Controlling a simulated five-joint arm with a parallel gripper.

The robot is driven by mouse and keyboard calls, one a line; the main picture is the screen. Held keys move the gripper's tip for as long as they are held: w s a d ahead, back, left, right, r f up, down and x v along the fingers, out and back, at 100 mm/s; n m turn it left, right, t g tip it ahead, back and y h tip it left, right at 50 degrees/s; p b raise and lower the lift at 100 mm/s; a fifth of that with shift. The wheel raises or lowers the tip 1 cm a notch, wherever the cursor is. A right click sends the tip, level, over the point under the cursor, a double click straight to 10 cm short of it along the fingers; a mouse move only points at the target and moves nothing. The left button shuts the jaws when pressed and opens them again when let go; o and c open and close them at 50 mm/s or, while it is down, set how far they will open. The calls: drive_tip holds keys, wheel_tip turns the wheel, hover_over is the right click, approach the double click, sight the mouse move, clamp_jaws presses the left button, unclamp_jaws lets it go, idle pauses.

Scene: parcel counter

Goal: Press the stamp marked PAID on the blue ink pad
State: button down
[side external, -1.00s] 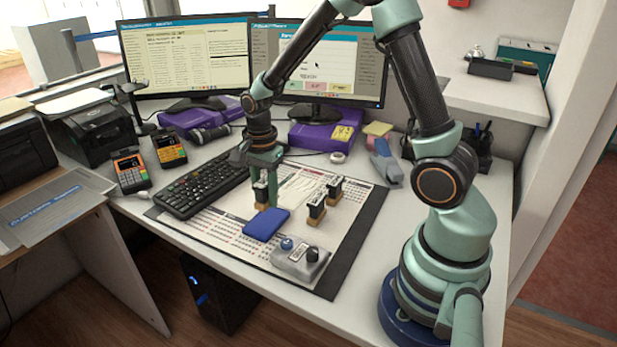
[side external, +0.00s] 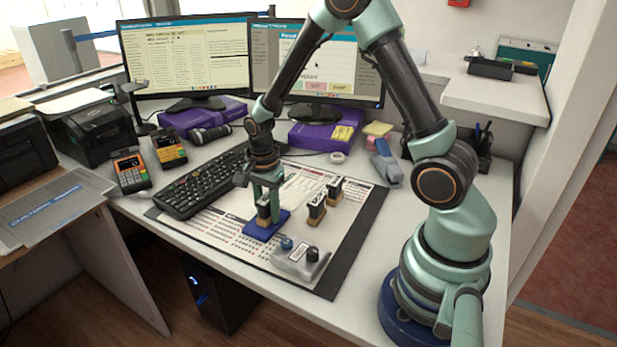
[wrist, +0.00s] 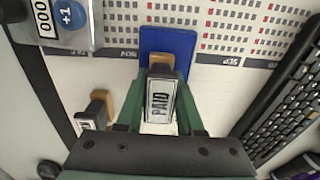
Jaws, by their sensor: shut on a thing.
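The stamp marked PAID (wrist: 160,100) is upright between the fingers of my gripper (side external: 264,203). My gripper is shut on it. In the side view the held stamp (side external: 263,212) has its wooden foot at the blue ink pad (side external: 280,217), within the pad's outline. It looks to be touching or just above the pad; I cannot tell if it presses. In the wrist view the blue pad (wrist: 170,40) lies just beyond the stamp, whose wooden part overlaps the pad's near edge.
A grey device with knobs (side external: 300,258) sits in front of the pad. A keyboard (side external: 205,183) lies to the left. The mat behind the stamps is clear.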

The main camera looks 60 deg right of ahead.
sight(266, 198)
drive_tip(key=shift+f, duration=0.2)
idle(0.6)
drive_tip(key=shift+r, duration=3.05)
